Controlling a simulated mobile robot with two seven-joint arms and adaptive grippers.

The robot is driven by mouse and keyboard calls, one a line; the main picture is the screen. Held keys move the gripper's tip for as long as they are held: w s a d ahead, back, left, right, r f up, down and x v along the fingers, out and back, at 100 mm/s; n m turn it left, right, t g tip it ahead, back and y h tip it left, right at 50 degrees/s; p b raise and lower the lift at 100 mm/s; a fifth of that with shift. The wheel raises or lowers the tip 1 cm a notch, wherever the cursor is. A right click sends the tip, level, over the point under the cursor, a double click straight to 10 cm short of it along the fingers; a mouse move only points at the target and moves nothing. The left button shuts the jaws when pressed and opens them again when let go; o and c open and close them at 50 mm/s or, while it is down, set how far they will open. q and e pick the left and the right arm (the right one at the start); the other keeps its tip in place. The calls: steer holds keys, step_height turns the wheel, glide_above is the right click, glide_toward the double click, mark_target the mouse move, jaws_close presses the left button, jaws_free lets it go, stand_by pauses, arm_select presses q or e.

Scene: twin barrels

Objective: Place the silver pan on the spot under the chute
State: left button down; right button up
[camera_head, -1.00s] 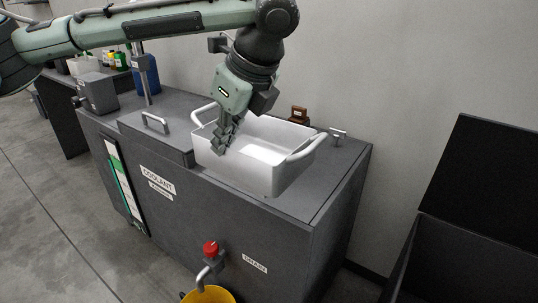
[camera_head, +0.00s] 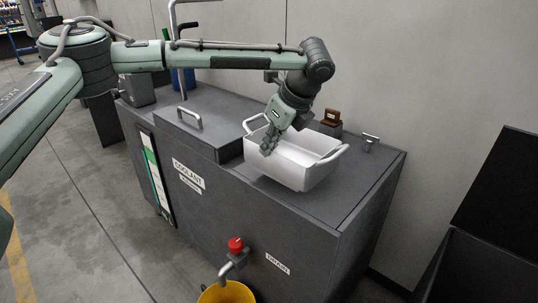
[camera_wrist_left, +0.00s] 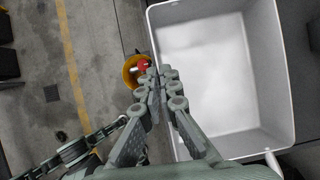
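The silver pan (camera_head: 322,179) is a deep, pale, rectangular tub with loop handles. It is at the front of the dark coolant tank's top; I cannot tell whether it rests fully there. My left gripper (camera_head: 267,149) reaches down from above at its front-left wall. In the left wrist view the narrow fingers (camera_wrist_left: 160,74) lie close together on either side of the rim of the pan (camera_wrist_left: 222,75), apparently shut on it. The pan's inside looks empty. My right gripper is out of view. I cannot make out the chute or the spot under it.
The coolant tank (camera_head: 212,215) has a raised lid with a handle (camera_head: 189,119) left of the pan. A red-knobbed drain tap (camera_head: 236,245) is above a yellow bucket (camera_head: 227,292). A small brown item (camera_head: 331,116) stands behind the pan. A large dark bin (camera_head: 483,262) is at right.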

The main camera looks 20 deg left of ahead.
arm_select(q)
steer(key=shift+f, duration=1.2)
steer(key=shift+f, duration=0.1)
steer(key=c, duration=2.3)
jaws_free()
steer(key=shift+f, duration=0.2)
steer(key=o, duration=0.6)
steer(key=shift+r, duration=0.15)
